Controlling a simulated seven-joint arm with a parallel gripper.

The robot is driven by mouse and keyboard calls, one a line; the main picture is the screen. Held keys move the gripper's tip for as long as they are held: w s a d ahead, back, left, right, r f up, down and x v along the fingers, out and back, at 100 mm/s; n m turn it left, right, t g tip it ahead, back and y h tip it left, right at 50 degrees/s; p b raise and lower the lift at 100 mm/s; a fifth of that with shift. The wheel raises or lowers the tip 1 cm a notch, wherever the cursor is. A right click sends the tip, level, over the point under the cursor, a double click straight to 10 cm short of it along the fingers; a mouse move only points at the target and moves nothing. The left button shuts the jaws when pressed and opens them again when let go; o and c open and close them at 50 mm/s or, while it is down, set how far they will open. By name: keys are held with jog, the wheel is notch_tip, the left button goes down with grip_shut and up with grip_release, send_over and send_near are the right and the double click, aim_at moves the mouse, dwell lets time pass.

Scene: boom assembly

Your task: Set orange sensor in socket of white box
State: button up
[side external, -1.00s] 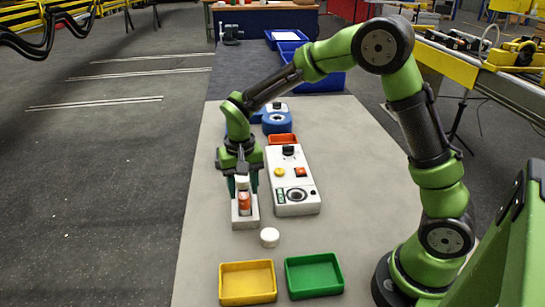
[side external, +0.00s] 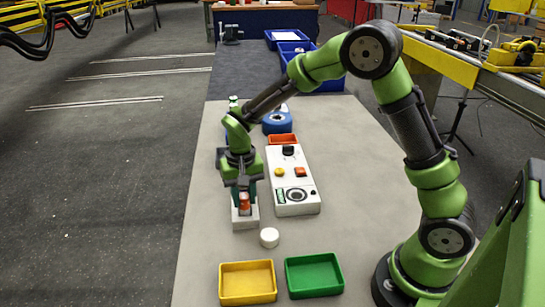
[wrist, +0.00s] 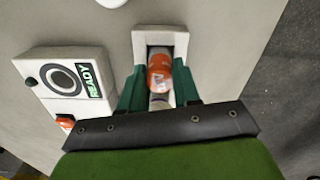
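The orange sensor (side external: 244,203) stands in a small white holder (side external: 245,222) left of the white box. It also shows in the wrist view (wrist: 158,75), with a pale end toward my gripper. My gripper (side external: 244,198) is lowered over it. In the wrist view its green fingers (wrist: 159,88) are on either side of the sensor, with slim gaps, so it looks open. The white box (side external: 283,168) has a round, dark-ringed socket (side external: 296,195) at its near end, with no sensor in it. The box also shows in the wrist view (wrist: 38,68), with a READY label.
A white round cap (side external: 269,237) lies in front of the holder. Yellow (side external: 247,299) and green (side external: 314,293) trays stand at the near edge. A red-orange tray (side external: 282,139) and a blue round object (side external: 278,124) are behind the box. The table right of the box is clear.

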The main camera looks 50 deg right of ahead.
aim_at(244, 195)
jog(key=c, duration=0.3)
jog(key=shift+r, duration=3.25)
jog(key=s+d+r, duration=0.4)
jog(key=s+d, duration=0.3)
jog(key=d, duration=0.5)
jog(key=shift+s+f, duration=0.2)
jog(key=shift+f, duration=1.15)
jog(key=shift+s+f, duration=0.2)
jog(key=shift+f, duration=1.1)
